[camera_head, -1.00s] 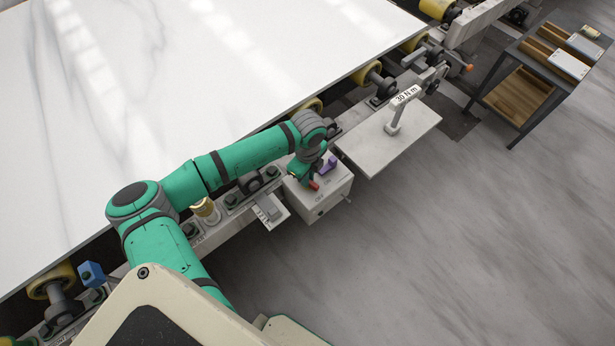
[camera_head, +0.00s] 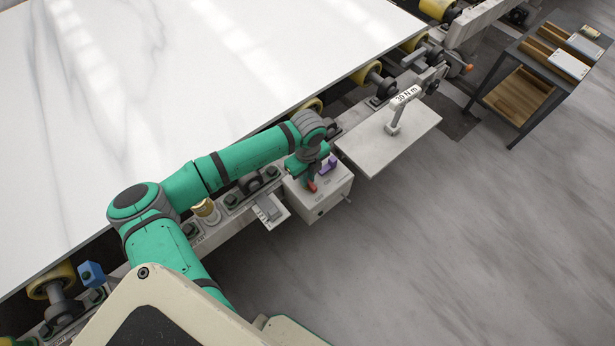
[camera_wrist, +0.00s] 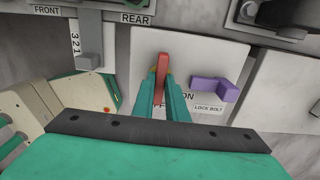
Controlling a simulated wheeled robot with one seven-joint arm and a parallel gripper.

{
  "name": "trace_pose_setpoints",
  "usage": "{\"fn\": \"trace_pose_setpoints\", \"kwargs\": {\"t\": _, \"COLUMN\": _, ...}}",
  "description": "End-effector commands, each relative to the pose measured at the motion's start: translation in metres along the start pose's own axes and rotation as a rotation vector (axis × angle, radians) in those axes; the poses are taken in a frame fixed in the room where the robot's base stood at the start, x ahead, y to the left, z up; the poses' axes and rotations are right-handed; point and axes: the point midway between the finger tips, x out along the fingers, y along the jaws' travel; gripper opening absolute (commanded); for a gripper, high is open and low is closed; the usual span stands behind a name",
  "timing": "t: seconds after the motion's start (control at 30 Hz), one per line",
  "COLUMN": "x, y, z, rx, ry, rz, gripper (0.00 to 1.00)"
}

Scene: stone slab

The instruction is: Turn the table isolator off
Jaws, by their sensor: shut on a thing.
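The table isolator's red handle (camera_wrist: 163,62) stands up from the white box, and it also shows in the head view (camera_head: 312,187). My gripper (camera_wrist: 161,80) is shut on this red handle, one teal finger on each side. The white isolator box (camera_head: 322,206) sits on the machine's side rail. In the wrist view, "ON" is printed right of the fingers. Another label below the handle is mostly hidden by my fingers. A purple lock bolt (camera_wrist: 216,88) sits right of the handle, above its "LOCK BOLT" label.
Left of the box is a grey lever on a plate marked 3 2 1 (camera_wrist: 90,45). A white shelf (camera_head: 388,140) with a "30 N m" wrench (camera_head: 405,97) adjoins on the right. The stone slab (camera_head: 200,80) lies behind. Open floor lies in front.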

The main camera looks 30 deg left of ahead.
Motion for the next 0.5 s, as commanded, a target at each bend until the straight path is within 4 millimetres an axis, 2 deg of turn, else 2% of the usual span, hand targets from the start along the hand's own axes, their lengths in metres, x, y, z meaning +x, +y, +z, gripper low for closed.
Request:
{"fn": "trace_pose_setpoints", "kwargs": {"t": 0.03, "x": -0.0004, "y": -0.0005, "z": -0.0013, "rx": 0.003, "ry": 0.002, "rz": -0.001, "gripper": 0.15}}
{"fn": "trace_pose_setpoints", "kwargs": {"t": 0.1, "x": -0.0004, "y": -0.0005, "z": -0.0011, "rx": 0.003, "ry": 0.002, "rz": -0.001, "gripper": 0.31}}
{"fn": "trace_pose_setpoints", "kwargs": {"t": 0.5, "x": -0.0059, "y": -0.0003, "z": -0.0001, "rx": 0.0, "ry": 0.0, "rz": -0.001, "gripper": 0.31}}
